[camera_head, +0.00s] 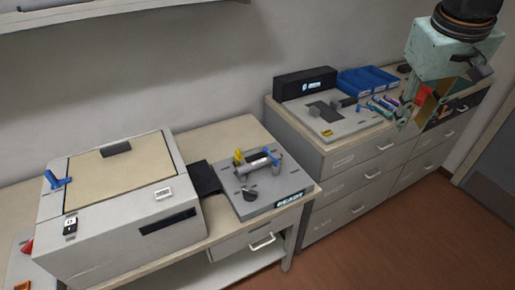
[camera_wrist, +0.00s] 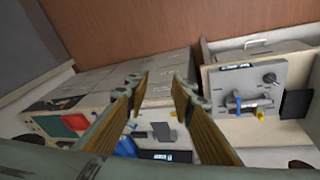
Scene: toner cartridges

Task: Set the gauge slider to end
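My gripper (camera_head: 408,112) hangs over the right-hand counter, near several coloured cylinders. In the wrist view my gripper (camera_wrist: 161,92) has its two fingers well apart, with nothing between them. On the middle bench a grey fixture plate (camera_head: 240,201) carries a grey cylinder (camera_head: 257,164), a yellow part, a blue lever and a dark knob (camera_head: 250,194); its front label reads READY. The plate (camera_wrist: 225,77) also shows at the right of the wrist view. A second grey plate (camera_head: 327,130) on the right counter carries dark and grey blocks. I cannot tell which part is the gauge slider.
A black box (camera_head: 305,84) with a lit display and blue bins (camera_head: 366,80) stand along the wall. A large grey machine (camera_head: 120,218) with a tan top fills the left bench. A drawer cabinet (camera_head: 350,180) supports the right counter. The brown floor (camera_head: 385,240) in front is clear.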

